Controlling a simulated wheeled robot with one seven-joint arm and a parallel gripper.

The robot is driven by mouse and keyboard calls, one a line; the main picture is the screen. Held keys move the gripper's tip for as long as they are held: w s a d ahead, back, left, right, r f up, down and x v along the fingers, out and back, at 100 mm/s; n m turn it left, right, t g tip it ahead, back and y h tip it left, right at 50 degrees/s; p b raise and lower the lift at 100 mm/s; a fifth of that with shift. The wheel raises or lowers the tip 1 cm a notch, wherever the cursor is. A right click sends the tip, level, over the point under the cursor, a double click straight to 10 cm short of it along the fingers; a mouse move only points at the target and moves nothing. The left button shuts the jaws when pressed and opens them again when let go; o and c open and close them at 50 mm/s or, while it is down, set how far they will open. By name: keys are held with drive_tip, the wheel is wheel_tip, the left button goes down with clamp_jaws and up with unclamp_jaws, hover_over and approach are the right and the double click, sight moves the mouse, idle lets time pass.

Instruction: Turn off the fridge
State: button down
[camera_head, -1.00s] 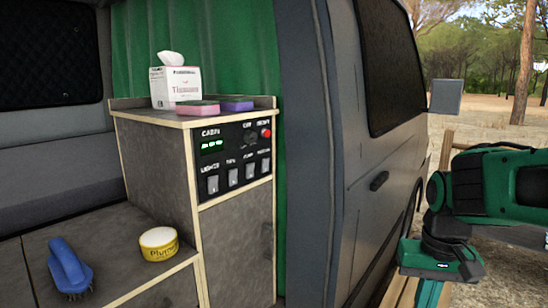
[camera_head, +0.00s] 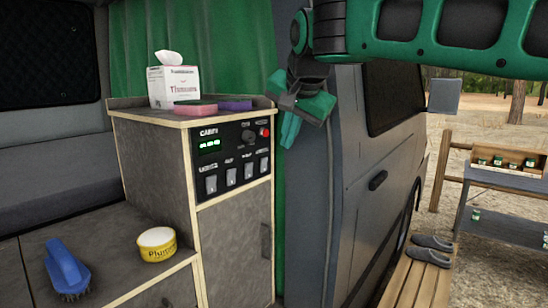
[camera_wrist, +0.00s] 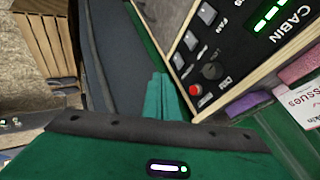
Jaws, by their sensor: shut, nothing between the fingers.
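The control panel (camera_head: 222,160) is black, set in the front of the cabinet, and headed CABIN. It has a lit green display (camera_head: 209,146), a dark knob (camera_head: 248,136), a red button (camera_head: 265,132) and a row of several pale rocker switches (camera_head: 231,177). The small switch labels are too blurred to tell which is the fridge's. My gripper (camera_head: 289,138) is shut and empty, pointing down, to the right of the panel and apart from it. In the wrist view its fingertips (camera_wrist: 158,82) show left of the red button (camera_wrist: 196,89) and the knob (camera_wrist: 212,70).
A tissue box (camera_head: 174,88), a pink sponge (camera_head: 195,107) and a purple sponge (camera_head: 236,105) sit on the cabinet top. A blue brush (camera_head: 66,268) and a yellow tub (camera_head: 157,244) stand on the lower ledge. The van's grey door pillar (camera_head: 312,210) is close by my gripper.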

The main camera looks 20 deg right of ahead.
sight(267, 160)
drive_tip(key=shift+f, duration=0.1)
drive_tip(key=shift+w+a+f, duration=0.3)
drive_tip(key=shift+w+f, duration=0.9)
drive_tip(key=shift+w, duration=0.4)
drive_tip(key=shift+w+a+f, duration=0.25)
drive_tip(key=shift+w+f, duration=0.95)
drive_tip(key=shift+w, duration=0.4)
drive_tip(key=shift+w+a+f, duration=0.3)
drive_tip(key=shift+w+f, duration=0.9)
drive_tip(key=shift+w, duration=0.4)
drive_tip(key=shift+w+a, duration=0.1)
drive_tip(key=shift+w, duration=0.1)
drive_tip(key=shift+r, duration=0.2)
drive_tip(key=shift+r, duration=0.65)
